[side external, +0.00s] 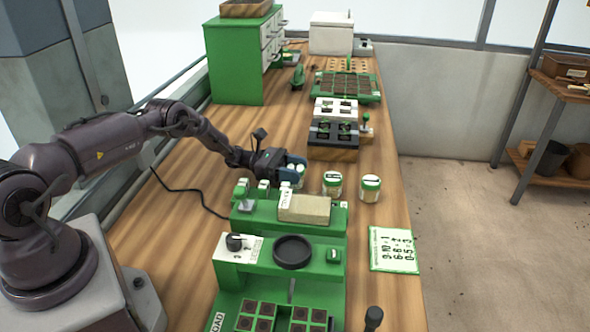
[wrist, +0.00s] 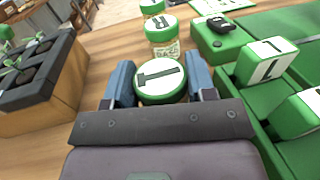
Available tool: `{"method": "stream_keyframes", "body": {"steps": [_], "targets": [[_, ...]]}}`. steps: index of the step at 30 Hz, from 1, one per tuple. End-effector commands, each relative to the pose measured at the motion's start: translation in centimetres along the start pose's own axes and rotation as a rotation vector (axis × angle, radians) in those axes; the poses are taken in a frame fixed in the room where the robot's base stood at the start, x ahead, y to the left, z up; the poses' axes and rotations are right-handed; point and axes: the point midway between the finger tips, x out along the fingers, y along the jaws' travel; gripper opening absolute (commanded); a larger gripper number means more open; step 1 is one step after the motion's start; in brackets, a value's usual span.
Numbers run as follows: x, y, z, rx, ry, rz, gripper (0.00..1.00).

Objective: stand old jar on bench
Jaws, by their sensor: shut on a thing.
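My gripper (side external: 293,170) is shut on a jar with a green-rimmed lid. In the wrist view the lid of this held jar (wrist: 160,80) carries a dark bar-like mark and sits between the two blue fingers. The held jar's lower part is hidden, so I cannot tell whether it touches the bench (side external: 190,190). Two other jars with green and white lids, a nearer one (side external: 332,184) and a farther one (side external: 370,188), stand upright on the bench to the right of my gripper. They also show beyond the held jar in the wrist view.
The green seeder (side external: 290,216) with a tan block (side external: 304,209) and upright white-and-green tabs lies just in front of my gripper. A black cell tray (side external: 333,133) on a wooden block stands behind. A number card (side external: 394,250) lies at the bench's right edge. Bench to the left is clear except for a cable.

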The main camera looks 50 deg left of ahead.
Motion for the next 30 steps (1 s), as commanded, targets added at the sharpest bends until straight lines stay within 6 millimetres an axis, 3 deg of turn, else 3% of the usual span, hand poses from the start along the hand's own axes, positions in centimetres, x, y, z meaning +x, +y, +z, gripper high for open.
{"method": "stream_keyframes", "body": {"steps": [4,5,8,18,23,30], "targets": [[0.0,0.0,-0.2,0.0,-0.001,0.0,0.26],[0.0,0.0,-0.2,0.0,0.0,0.0,0.55],[0.0,0.0,-0.2,0.0,0.0,0.0,0.76],[-0.1,0.0,0.1,0.001,0.0,0.0,0.76],[-2.5,0.1,0.1,0.001,0.0,0.004,0.76],[-7.8,0.0,0.0,0.002,-0.001,0.005,0.76]]}}
